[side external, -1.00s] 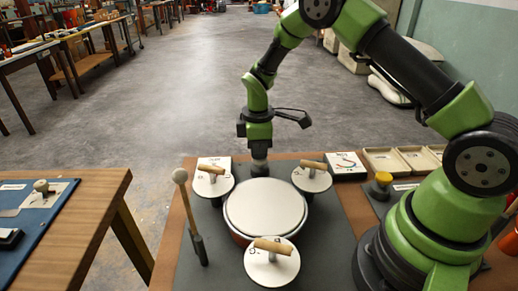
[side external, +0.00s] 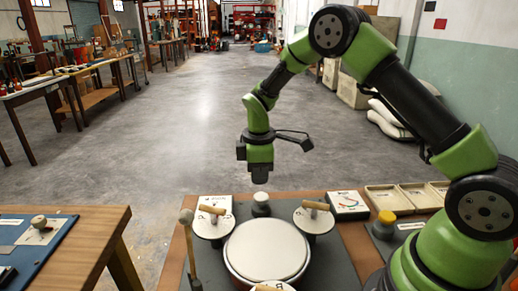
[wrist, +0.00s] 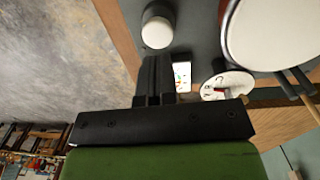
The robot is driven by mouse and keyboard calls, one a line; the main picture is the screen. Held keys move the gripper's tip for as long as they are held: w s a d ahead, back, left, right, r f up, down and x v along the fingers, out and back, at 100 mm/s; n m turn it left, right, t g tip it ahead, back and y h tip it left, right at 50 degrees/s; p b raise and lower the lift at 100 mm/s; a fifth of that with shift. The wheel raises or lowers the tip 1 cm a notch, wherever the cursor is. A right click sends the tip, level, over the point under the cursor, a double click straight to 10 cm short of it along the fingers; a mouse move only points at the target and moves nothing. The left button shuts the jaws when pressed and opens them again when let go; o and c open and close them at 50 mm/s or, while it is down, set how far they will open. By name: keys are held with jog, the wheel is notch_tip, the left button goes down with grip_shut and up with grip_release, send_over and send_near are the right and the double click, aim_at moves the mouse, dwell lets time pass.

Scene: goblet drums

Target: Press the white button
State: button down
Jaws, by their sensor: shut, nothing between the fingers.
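The white button (side external: 261,198) is a pale round cap on a dark base, standing behind the large drum. It also shows in the wrist view (wrist: 157,30), just beyond my fingertips. My gripper (side external: 260,180) points down above the button, with a small gap between them in the side view. Its fingers (wrist: 157,62) are shut together and empty. Nothing hides the top of the button in the wrist view.
The large white-topped drum (side external: 268,250) stands in front of the button. White discs with wooden handles flank it, left (side external: 213,222) and right (side external: 314,217). A mallet (side external: 187,217) stands at left. A gauge box (side external: 347,205) and yellow button (side external: 386,218) are at right.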

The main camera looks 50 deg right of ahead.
aim_at(259, 199)
notch_tip(259, 199, up, 8)
jog(key=shift+a+f, duration=0.15)
jog(key=shift+a, duration=0.05)
dwell(0.6)
jog(key=s+a+r+m+t, duration=0.2)
jog(key=s+r+m, duration=0.25)
jog(key=r, duration=0.45)
jog(key=s+a+r+m+t+y, duration=0.1)
jog(key=s+m, duration=0.3)
jog(key=s, duration=0.5)
jog(key=s+a+r+m+t+y, duration=0.1)
jog(key=s+a+r+m+t, duration=0.2)
jog(key=s, duration=0.6)
jog(key=shift+m+t+y, duration=0.3)
jog(key=shift+m+t, duration=0.2)
jog(key=shift+m, duration=0.25)
